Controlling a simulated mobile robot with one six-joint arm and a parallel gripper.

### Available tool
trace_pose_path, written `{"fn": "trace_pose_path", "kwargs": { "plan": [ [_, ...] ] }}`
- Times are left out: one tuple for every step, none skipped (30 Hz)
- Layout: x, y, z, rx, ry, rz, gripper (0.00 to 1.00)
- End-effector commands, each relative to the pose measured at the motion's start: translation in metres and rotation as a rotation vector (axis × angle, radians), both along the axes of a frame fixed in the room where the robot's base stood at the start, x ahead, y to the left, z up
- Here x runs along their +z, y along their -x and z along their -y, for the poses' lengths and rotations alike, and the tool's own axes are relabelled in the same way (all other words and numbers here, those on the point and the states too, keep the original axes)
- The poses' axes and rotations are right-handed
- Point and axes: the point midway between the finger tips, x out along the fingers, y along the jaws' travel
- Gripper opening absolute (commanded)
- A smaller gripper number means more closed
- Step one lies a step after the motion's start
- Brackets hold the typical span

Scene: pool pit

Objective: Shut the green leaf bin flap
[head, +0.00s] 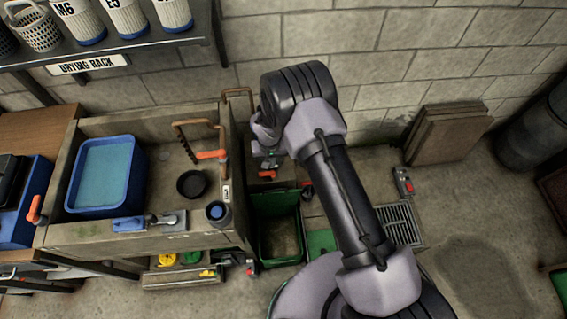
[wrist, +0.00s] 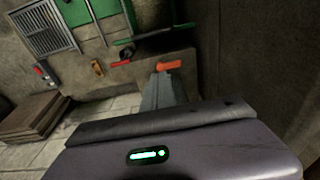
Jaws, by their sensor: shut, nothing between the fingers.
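The green leaf bin (head: 280,211) stands on the floor right of the sink bench, with its top open and its dark inside showing. A green panel (head: 320,242), seemingly its flap swung outward, lies to the bin's right, partly hidden by my arm. Green parts of it also show at the top of the wrist view (wrist: 80,12). My gripper (head: 267,175) is shut and empty, with orange-red tips, above the bin's back edge and apart from the flap. It also shows in the wrist view (wrist: 169,67).
The sink bench (head: 110,236) with a blue tub (head: 104,175) and an orange-handled pipe stands close at the left. A floor grate (head: 399,224), a red-grey device (head: 403,181) and stacked boards (head: 447,133) lie right.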

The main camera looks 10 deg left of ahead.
Motion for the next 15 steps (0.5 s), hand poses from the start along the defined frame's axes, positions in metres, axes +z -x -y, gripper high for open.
{"fn": "trace_pose_path", "kwargs": {
  "plan": [
    [-0.009,-0.001,0.000,-0.001,0.000,0.000,0.00],
    [-0.014,-0.001,0.000,-0.001,0.000,-0.001,0.00],
    [-0.023,-0.001,0.000,-0.001,0.000,-0.002,0.00],
    [-0.030,-0.002,0.000,-0.001,0.000,-0.002,0.00],
    [-0.037,-0.002,0.000,-0.002,0.000,-0.002,0.00],
    [-0.046,-0.003,0.000,-0.002,0.000,-0.002,0.00],
    [-0.052,-0.003,0.000,-0.002,0.000,-0.002,0.00],
    [-0.059,-0.004,0.000,-0.002,0.000,-0.002,0.00],
    [-0.068,-0.005,0.000,-0.002,0.000,-0.002,0.00],
    [-0.074,-0.005,0.000,-0.002,0.000,-0.002,0.00],
    [-0.081,-0.006,0.000,-0.002,0.000,-0.002,0.00],
    [-0.089,-0.006,0.000,-0.002,0.000,-0.002,0.00],
    [-0.096,-0.007,0.000,-0.002,0.000,-0.002,0.00],
    [-0.101,-0.007,-0.001,-0.002,0.000,-0.002,0.00],
    [-0.099,0.002,0.002,-0.001,0.002,-0.004,0.00]
  ]
}}
